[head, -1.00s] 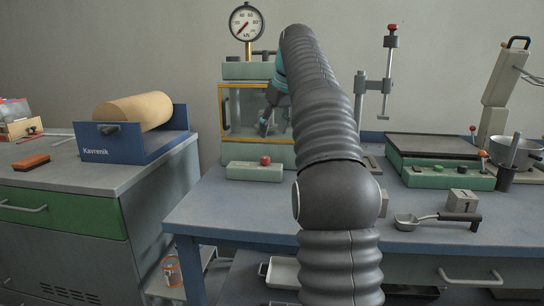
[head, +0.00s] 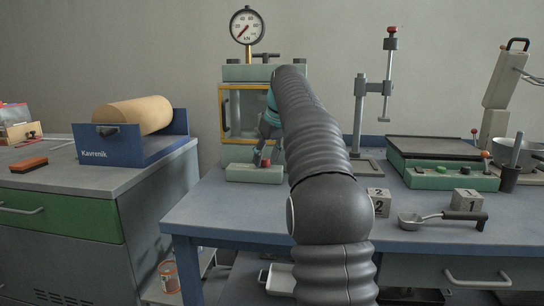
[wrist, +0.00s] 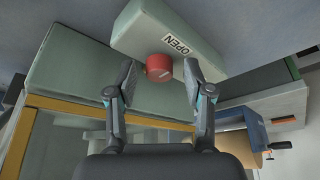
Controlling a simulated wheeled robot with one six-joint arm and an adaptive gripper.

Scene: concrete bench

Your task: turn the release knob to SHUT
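The release knob (wrist: 159,67) is a small red cylinder with a pale line on its face. It is on a pale green box (wrist: 180,35) marked OPEN beside the knob; no SHUT label shows. In the head view the knob (head: 266,162) is on top of the box (head: 243,173) in front of the press. My gripper (wrist: 161,73) is open and empty, its two fingertips either side of the knob with gaps visible. In the head view my gripper (head: 262,157) is right at the knob, partly hidden by my arm.
The green press (head: 243,74) with a yellow-framed window and a dial gauge (head: 247,26) stands behind the box. To the right are a small stand (head: 360,115), numbered blocks (head: 379,201) and a scoop (head: 428,220). Bench (head: 215,210) left of my arm is clear.

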